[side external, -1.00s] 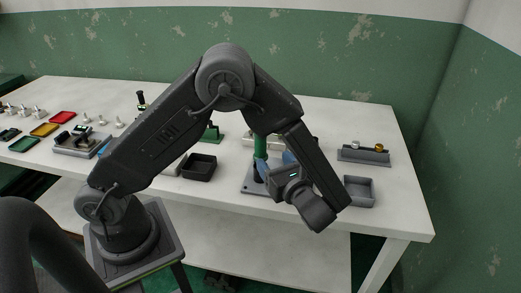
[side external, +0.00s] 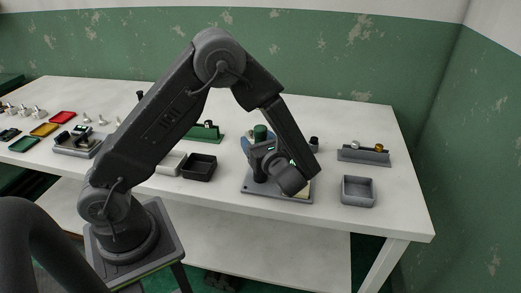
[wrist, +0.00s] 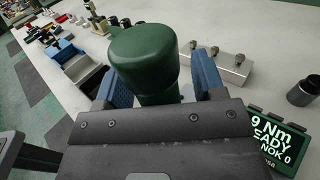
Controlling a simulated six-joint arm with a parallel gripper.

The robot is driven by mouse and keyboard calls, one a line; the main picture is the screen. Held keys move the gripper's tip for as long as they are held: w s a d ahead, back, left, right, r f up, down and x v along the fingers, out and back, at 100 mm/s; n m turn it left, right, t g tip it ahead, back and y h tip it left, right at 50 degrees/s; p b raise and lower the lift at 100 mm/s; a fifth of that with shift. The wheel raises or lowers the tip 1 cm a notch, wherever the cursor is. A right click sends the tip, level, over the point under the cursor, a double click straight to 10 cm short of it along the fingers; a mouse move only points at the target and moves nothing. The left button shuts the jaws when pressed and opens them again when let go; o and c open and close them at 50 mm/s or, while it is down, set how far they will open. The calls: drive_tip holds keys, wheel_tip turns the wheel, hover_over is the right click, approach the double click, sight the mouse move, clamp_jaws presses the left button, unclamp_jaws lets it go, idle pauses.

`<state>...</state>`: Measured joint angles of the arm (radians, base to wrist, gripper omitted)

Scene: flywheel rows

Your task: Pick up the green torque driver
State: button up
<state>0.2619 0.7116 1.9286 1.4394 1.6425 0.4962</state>
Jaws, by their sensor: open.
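The green torque driver (wrist: 143,55) shows large in the wrist view, its rounded dark green cap uppermost. It stands between the two blue fingers of my gripper (wrist: 162,78), which are apart, one on each side. I cannot tell whether either finger touches it. Its lower part is hidden behind my gripper body. In the side external view the driver's green top (side external: 260,131) shows just above my gripper (side external: 256,148), over the grey base plate (side external: 256,191).
A green display (wrist: 277,140) and a dark cylinder (wrist: 303,91) are close on the right in the wrist view. A metal block (wrist: 218,64) with knobs lies beyond. An empty grey tray (side external: 359,191) and a black tray (side external: 199,167) flank the plate.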

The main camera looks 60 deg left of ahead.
drive_tip(key=c, duration=1)
drive_tip(key=shift+c, duration=0.3)
drive_tip(key=shift+r, duration=0.1)
